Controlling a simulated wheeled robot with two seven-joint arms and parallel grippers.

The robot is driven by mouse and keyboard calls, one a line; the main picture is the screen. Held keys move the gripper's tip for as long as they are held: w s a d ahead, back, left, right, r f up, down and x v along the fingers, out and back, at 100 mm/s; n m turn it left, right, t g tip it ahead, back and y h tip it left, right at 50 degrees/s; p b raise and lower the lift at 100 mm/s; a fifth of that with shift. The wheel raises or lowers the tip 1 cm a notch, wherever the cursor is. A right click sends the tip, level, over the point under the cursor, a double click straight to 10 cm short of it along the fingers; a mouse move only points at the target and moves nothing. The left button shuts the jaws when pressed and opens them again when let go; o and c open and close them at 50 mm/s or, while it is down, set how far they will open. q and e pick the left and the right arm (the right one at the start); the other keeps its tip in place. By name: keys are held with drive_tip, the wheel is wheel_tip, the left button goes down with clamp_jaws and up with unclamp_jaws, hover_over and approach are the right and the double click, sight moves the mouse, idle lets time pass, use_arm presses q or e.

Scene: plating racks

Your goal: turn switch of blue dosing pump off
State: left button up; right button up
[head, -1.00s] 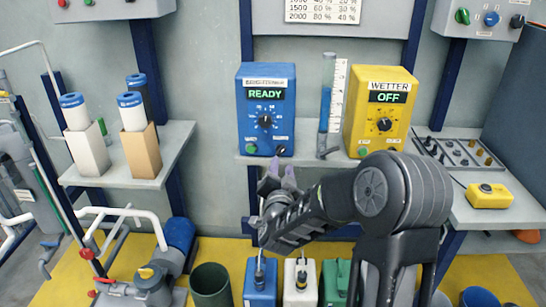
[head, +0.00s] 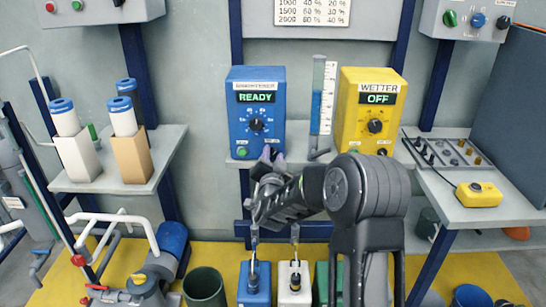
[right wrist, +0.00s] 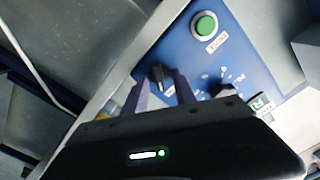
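The blue dosing pump (head: 237,125) stands on the left of the shelf, its display reading READY. It has a black dial (head: 256,124) in the middle and a green button (head: 242,152) at lower left. My right gripper (head: 270,154) is at its lower right front and covers the switch in the head view. In the right wrist view the black switch (right wrist: 157,74) shows on the blue panel, between the two fingertips of my right gripper (right wrist: 160,84). The fingers are apart; contact with the switch cannot be told. My left gripper is not in view.
The yellow WETTER pump (head: 350,135), reading OFF, stands to the right, with a measuring cylinder (head: 317,95) between the pumps. A yellow control box (head: 478,195) lies on the right bench. Blue and white canisters (head: 255,290) stand below the shelf.

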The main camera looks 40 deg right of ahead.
drive_tip(key=shift+c, duration=0.4)
clamp_jaws()
drive_tip(key=shift+n, duration=0.4)
drive_tip(key=shift+a+n, duration=0.1)
drive_tip(key=shift+n, duration=1.1)
drive_tip(key=n, duration=0.3)
drive_tip(key=shift+w+n, duration=0.1)
drive_tip(key=shift+n, duration=0.2)
drive_tip(key=shift+a+n+p, duration=0.2)
drive_tip(key=shift+n+p, duration=1.1)
drive_tip(key=shift+n, duration=2.3)
